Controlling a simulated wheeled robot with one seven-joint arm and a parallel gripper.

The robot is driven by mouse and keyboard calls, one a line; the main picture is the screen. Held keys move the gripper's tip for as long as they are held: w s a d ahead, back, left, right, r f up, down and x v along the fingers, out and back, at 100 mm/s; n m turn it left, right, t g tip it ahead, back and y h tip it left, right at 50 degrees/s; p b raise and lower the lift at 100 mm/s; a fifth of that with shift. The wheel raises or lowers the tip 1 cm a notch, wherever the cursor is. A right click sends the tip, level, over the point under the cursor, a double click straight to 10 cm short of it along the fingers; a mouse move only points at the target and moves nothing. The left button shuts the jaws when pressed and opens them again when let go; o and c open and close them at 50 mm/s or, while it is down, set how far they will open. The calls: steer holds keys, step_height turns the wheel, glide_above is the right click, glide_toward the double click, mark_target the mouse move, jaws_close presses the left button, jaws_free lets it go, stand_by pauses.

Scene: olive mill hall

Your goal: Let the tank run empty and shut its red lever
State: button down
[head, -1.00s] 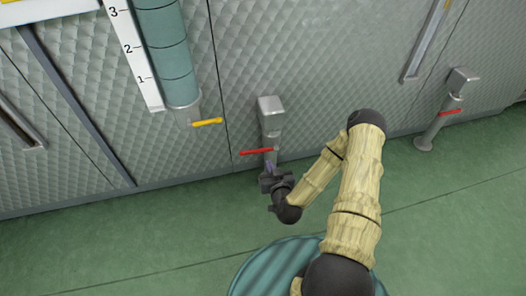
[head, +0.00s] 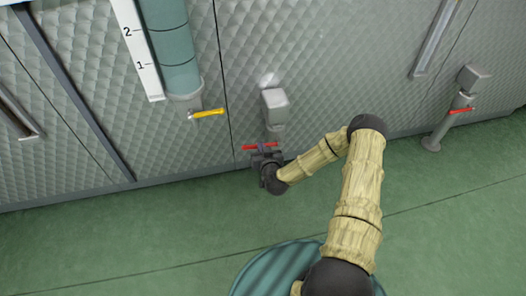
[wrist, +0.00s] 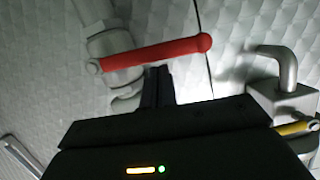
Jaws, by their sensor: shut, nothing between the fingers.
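A red lever (head: 246,148) sits on the grey outlet pipe (head: 276,108) at the middle of the quilted metal wall. It lies roughly crosswise to the pipe. In the wrist view the red lever (wrist: 155,52) runs from the pipe at left to its round tip at right. My gripper (head: 263,149) is shut and empty. In the wrist view its fingertips (wrist: 158,72) are just below the lever's middle; I cannot tell if they touch it. A teal gauge column (head: 165,40) with a white numbered scale (head: 137,50) stands at left; its liquid level is unclear.
A yellow lever (head: 209,113) is under the gauge column and also shows in the wrist view (wrist: 297,128). A second outlet with a red lever (head: 461,110) stands at right. The green floor (head: 130,235) is clear in front of the wall.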

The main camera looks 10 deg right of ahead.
steer(key=shift+a+f, duration=0.15)
steer(key=shift+a, duration=0.3)
steer(key=shift+f, duration=0.1)
steer(key=shift+w+f+n+h+p, duration=0.35)
steer(key=shift+f+n, duration=0.25)
steer(key=shift+f, duration=0.1)
steer(key=shift+d, duration=0.1)
steer(key=shift+r, duration=0.15)
steer(key=r+p+v, duration=0.2)
steer(key=p+v, duration=0.5)
steer(key=v, duration=0.6)
